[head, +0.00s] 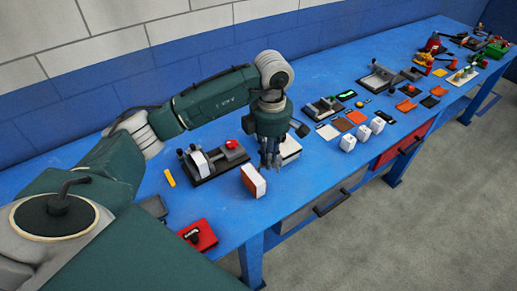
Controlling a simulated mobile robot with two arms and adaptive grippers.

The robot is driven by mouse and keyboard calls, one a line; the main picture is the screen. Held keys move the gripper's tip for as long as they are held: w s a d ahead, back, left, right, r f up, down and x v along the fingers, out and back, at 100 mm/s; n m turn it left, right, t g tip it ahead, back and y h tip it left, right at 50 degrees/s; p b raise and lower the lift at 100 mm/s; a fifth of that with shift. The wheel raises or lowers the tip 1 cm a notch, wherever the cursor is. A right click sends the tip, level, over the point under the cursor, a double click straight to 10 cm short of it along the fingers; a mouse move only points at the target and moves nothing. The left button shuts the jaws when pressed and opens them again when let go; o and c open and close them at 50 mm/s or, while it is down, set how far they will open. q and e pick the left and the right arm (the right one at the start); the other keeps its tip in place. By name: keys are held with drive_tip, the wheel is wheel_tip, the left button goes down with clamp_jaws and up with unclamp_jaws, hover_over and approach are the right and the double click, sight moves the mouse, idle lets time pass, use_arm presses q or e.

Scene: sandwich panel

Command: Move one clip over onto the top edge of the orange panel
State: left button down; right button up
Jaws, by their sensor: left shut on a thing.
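A thick upright panel (253,181), white with an orange-brown face, stands near the front edge of the blue table. My left gripper (271,165) points down just behind and to the right of this panel, close to its upper right end. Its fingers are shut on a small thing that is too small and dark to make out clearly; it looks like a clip. I cannot tell whether it touches the panel. My right gripper is not in view.
A grey and black fixture with a red knob (232,145) stands behind the panel. A white block (290,150) is just behind my gripper. A red box (198,235) lies at the front left. Small white blocks (348,143) and flat plates stand to the right on the blue table (320,180).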

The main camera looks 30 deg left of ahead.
use_arm(q)
drive_tip(key=a+f+n, duration=0.2)
drive_tip(key=a+n, duration=0.1)
drive_tip(key=n, duration=0.2)
drive_tip(key=n+b, duration=0.2)
hover_over(258, 180)
drive_tip(key=shift+f, duration=2.7)
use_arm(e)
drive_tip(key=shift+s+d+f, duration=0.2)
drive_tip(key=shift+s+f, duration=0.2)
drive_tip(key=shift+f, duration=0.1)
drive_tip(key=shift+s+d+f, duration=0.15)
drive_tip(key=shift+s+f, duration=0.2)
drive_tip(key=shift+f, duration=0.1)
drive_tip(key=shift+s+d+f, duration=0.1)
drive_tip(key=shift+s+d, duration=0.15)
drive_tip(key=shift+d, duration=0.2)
use_arm(q)
drive_tip(key=shift+b, duration=0.3)
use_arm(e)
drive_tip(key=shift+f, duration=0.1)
